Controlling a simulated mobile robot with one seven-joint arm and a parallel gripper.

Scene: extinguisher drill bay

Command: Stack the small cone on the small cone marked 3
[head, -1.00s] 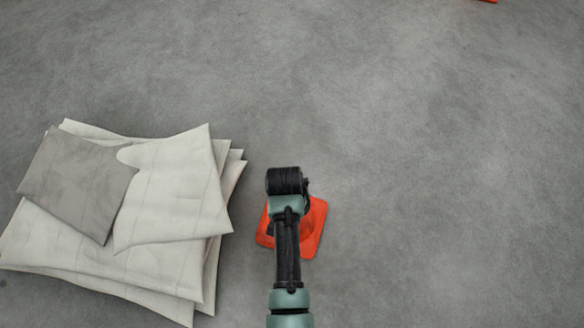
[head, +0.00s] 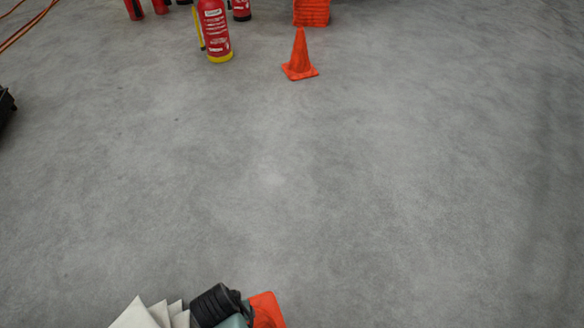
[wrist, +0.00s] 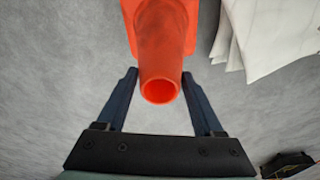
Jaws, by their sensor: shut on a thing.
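An orange small cone (wrist: 162,40) is between the two fingers of my gripper (wrist: 159,77) in the wrist view, its open narrow top pointing toward the camera. My gripper is shut on it. In the head view part of this cone's orange base (head: 266,311) shows at the bottom edge, beside my arm; the fingers are hidden there. Another orange cone (head: 300,58) stands upright on the floor at the top of the head view, far from my gripper. No number can be read on either cone.
Red fire extinguishers (head: 215,32) stand at the top, left of the upright cone. An orange ribbed stack (head: 311,12) is behind that cone. Pale folded sheets (head: 142,315) lie beside my arm, also in the wrist view (wrist: 275,35). The floor between is clear.

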